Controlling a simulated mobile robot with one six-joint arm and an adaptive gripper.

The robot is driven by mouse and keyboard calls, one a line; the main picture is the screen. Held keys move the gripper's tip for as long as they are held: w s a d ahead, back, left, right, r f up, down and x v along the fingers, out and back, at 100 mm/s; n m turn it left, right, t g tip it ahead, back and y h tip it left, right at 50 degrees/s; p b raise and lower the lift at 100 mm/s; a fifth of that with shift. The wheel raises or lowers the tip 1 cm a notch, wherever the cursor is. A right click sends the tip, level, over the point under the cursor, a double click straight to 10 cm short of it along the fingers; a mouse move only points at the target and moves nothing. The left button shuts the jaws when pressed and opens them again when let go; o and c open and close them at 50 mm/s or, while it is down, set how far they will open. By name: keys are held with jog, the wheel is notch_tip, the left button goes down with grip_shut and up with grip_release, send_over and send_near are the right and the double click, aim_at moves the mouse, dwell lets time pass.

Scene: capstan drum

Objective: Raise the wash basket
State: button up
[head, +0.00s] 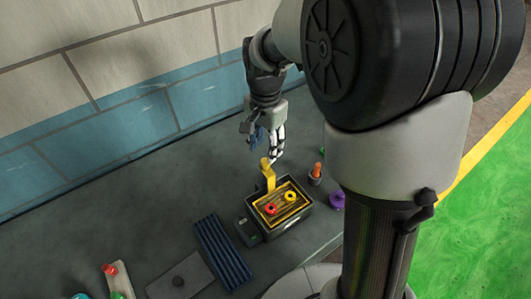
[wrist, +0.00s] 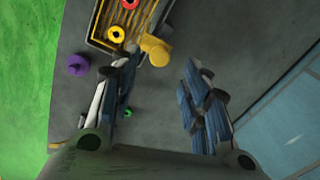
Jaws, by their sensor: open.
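The wash basket (head: 268,214) is yellow and slatted, and sits down inside a dark rectangular tank (head: 296,226) on the grey bench. A red ring (head: 270,209) and a yellow ring (head: 290,196) lie in it. Its yellow handle (head: 268,176) rises at the far end, and shows in the wrist view (wrist: 156,50). My gripper (head: 263,146) is open and empty, pointing down above the handle. In the wrist view (wrist: 158,68) the handle top appears just beyond the fingertips, nearer the left finger. I cannot tell the exact height gap.
An orange piece (head: 316,170) and a purple knob (head: 338,200) stand right of the tank. A dark blue ribbed rack (head: 222,252) and a grey plate (head: 180,282) lie to the left. A blue and grey block wall (head: 130,125) stands behind. Bare bench lies left of the handle.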

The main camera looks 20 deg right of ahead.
notch_tip(320, 180, up, 7)
jog(key=shift+r, duration=0.2)
dwell(0.4)
jog(key=s+r+n+t+b, duration=0.1)
jog(key=s+n+t, duration=0.3)
jog(key=s+n, duration=0.7)
jog(key=s+r, duration=0.1)
jog(key=s, duration=0.9)
jog(key=shift+s+t, duration=0.3)
